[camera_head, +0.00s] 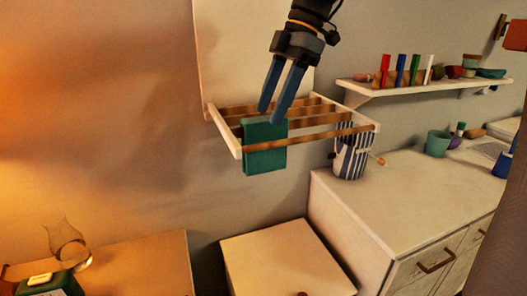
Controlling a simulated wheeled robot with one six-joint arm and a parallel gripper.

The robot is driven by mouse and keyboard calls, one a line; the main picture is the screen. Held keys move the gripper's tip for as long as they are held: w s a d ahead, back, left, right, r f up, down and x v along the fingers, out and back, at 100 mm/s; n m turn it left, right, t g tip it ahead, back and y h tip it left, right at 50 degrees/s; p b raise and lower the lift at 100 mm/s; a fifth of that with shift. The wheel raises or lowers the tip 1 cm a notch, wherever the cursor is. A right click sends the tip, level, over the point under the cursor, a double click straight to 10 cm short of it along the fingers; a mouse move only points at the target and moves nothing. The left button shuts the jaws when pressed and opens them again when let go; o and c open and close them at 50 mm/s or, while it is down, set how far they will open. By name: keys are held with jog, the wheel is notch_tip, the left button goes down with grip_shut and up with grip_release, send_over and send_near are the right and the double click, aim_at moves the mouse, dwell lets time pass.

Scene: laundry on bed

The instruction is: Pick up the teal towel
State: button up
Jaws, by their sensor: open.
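The teal towel (265,147) hangs over the front bars of a wall-mounted wooden drying rack (340,134), near the rack's left side. My gripper (272,113) points down, with its two blue fingers over the towel's upper right part in the picture. The fingers are apart and hold nothing that I can see. I cannot tell whether the fingertips touch the towel or are in front of or above it. A blue-and-white striped cloth (352,152) hangs at the rack's right end.
A wall shelf (430,82) with several small items is at the upper right. A white cabinet (400,200) stands below it with a teal cup (437,143) on top. A lower white box (285,262) is under the rack. The wall left of the rack is clear.

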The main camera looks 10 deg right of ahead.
aim_at(258, 140)
jog(key=x, duration=0.2)
jog(key=p+x, duration=0.1)
jog(key=x, duration=0.2)
jog(key=w+x, duration=0.1)
jog(key=x, duration=0.1)
jog(key=shift+s+a+f+p, duration=0.1)
jog(key=shift+a+f+p, duration=0.1)
jog(key=shift+f+p, duration=0.2)
jog(key=shift+a+f, duration=0.1)
jog(key=shift+f, duration=0.15)
jog(key=shift+f, duration=0.25)
jog(key=c, duration=1.1)
